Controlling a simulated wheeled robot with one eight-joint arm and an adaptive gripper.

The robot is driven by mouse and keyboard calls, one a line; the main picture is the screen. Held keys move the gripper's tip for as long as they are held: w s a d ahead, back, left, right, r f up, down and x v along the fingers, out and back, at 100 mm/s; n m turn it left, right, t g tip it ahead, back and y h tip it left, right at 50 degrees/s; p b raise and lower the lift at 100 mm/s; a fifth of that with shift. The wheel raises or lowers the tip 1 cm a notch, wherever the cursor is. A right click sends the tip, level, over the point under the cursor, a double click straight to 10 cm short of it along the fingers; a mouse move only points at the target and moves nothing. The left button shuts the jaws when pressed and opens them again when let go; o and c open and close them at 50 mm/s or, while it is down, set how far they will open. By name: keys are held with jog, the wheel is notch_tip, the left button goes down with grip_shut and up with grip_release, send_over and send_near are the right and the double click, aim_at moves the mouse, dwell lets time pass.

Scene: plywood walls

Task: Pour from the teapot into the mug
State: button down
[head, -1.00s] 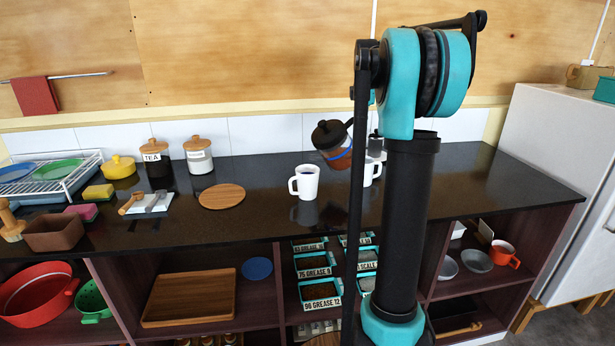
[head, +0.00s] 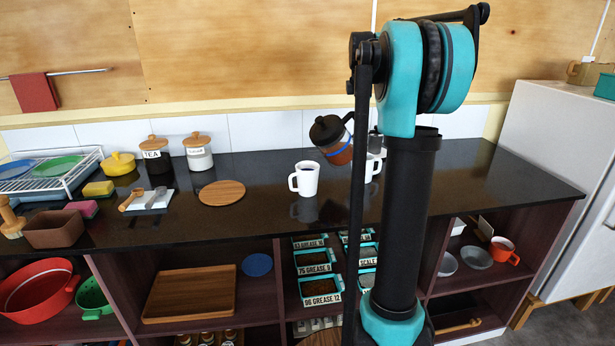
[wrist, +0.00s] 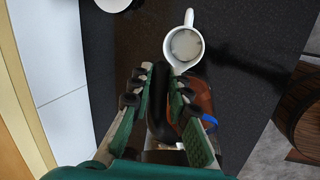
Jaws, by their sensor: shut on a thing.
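The teapot (head: 340,154), brown with a black lid and a blue band, is held above the dark counter, tilted toward the left. A white mug (head: 303,180) stands upright on the counter, lower and left of the teapot. In the wrist view my gripper (wrist: 162,88) is shut on the teapot's black handle (wrist: 157,108). The teapot's brown body (wrist: 202,98) shows beyond the right finger, close to the mug (wrist: 185,45) in that view. The mug's inside looks pale grey; I cannot tell any liquid. My arm hides the gripper in the head view.
A second white mug (head: 372,168) stands behind the teapot, partly hidden by my arm. A round wooden board (head: 222,193) and the tea jar (head: 155,156) and sugar jar (head: 198,152) lie left of the mug. The counter (head: 250,217) in front is clear.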

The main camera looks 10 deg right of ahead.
jog(key=shift+s+a+r+h+p, duration=0.2)
jog(key=shift+a+r+p, duration=0.2)
jog(key=shift+p, duration=0.35)
jog(key=shift+s+a+r+h+p, duration=0.1)
jog(key=shift+a+r+h+p, duration=0.15)
jog(key=shift+r+p, duration=0.35)
dwell(1.1)
